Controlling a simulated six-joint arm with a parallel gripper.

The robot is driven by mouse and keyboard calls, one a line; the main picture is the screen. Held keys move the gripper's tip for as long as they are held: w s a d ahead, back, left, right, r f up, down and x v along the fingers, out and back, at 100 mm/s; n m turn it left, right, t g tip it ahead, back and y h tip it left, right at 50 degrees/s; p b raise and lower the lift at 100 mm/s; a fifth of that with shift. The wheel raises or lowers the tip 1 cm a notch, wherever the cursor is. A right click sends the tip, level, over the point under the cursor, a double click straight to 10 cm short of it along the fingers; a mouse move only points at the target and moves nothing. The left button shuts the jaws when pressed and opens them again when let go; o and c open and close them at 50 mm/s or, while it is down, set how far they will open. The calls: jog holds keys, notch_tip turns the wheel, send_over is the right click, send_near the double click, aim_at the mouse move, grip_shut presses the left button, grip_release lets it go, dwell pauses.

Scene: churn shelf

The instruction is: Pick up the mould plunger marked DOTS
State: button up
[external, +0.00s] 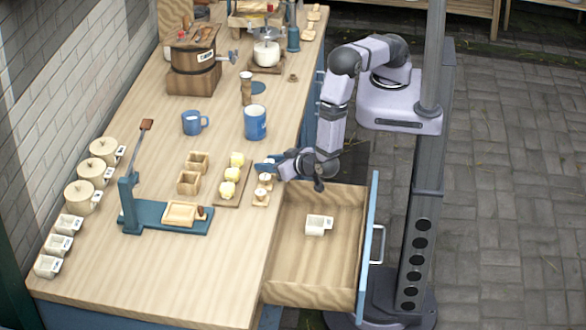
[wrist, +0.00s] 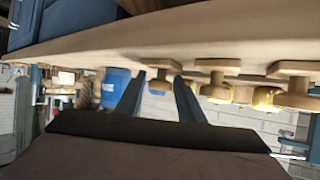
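Small wooden mould plungers stand in a row near the counter's drawer-side edge. Two show in the external view, one (external: 265,180) behind the other (external: 260,197). Three show upside down in the wrist view: one (wrist: 159,66) lined up between my fingertips, a second (wrist: 216,70) and a third (wrist: 295,78) to its right. No DOTS mark is legible on any of them. My gripper (external: 264,164) is low at the far end of the row, pointing left and covering that spot. In the wrist view my gripper (wrist: 159,82) is open; I cannot tell whether it touches the plunger.
A board with yellow butter pieces (external: 229,174) lies just left of the plungers. A blue canister (external: 255,122) and blue mug (external: 193,123) stand behind. The open drawer (external: 320,270) holds a white cup (external: 318,225). The near counter is clear.

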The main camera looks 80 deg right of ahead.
aim_at(269, 161)
jog(key=c, duration=0.8)
jog(key=shift+r, duration=0.2)
jog(key=shift+r+b, duration=1.2)
jog(key=shift+r, duration=3.65)
